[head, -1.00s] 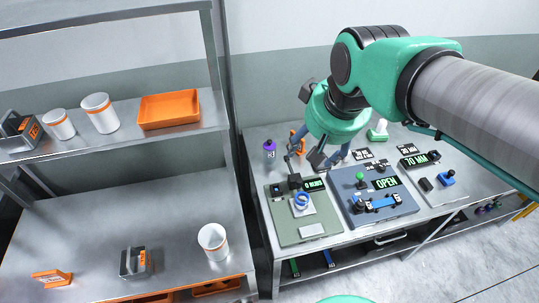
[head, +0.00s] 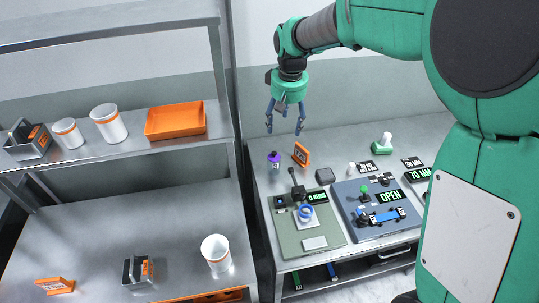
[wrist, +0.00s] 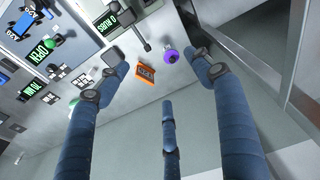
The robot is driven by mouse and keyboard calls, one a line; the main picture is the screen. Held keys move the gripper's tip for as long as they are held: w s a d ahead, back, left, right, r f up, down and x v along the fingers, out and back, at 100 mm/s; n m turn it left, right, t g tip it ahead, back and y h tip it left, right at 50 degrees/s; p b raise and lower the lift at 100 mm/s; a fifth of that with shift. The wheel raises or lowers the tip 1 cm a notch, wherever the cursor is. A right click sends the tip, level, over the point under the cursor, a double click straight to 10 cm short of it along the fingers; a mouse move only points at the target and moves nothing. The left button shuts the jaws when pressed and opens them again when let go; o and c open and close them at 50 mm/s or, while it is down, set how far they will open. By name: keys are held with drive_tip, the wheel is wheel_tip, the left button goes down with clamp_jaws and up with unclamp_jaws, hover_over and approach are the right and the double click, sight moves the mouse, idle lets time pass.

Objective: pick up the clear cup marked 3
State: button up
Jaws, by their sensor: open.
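I cannot make out a clear cup marked 3 in either view. My gripper (head: 284,128) is open and empty in the head view, its blue fingers pointing down above the back left of the right-hand bench. In the wrist view my gripper (wrist: 155,65) shows its fingers spread wide with nothing between them. Below it are a purple-topped bottle (head: 274,161) and a small orange sign (head: 301,154). The wrist view also shows the bottle (wrist: 170,56) and the sign (wrist: 145,73).
An orange tray (head: 175,119) is on the shelf. A green panel (head: 322,243) and a blue-grey panel (head: 400,231) with controls cover the right bench's front. A shelf post (head: 222,90) stands left of my gripper.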

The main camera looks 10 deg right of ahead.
drive_tip(key=n+g, duration=0.1)
drive_tip(key=g, duration=0.1)
hover_over(274, 157)
drive_tip(key=f, duration=1.1)
drive_tip(key=w+f, duration=0.1)
drive_tip(key=f, duration=0.4)
drive_tip(key=shift+f, duration=0.25)
drive_tip(key=shift+s, duration=0.1)
drive_tip(key=shift+f, duration=0.15)
drive_tip(key=shift+f, duration=4.2)
drive_tip(key=shift+s+f+b, duration=0.1)
drive_tip(key=shift+f+b, duration=0.6)
drive_tip(key=shift+f, duration=1.85)
drive_tip(key=c, duration=1.4)
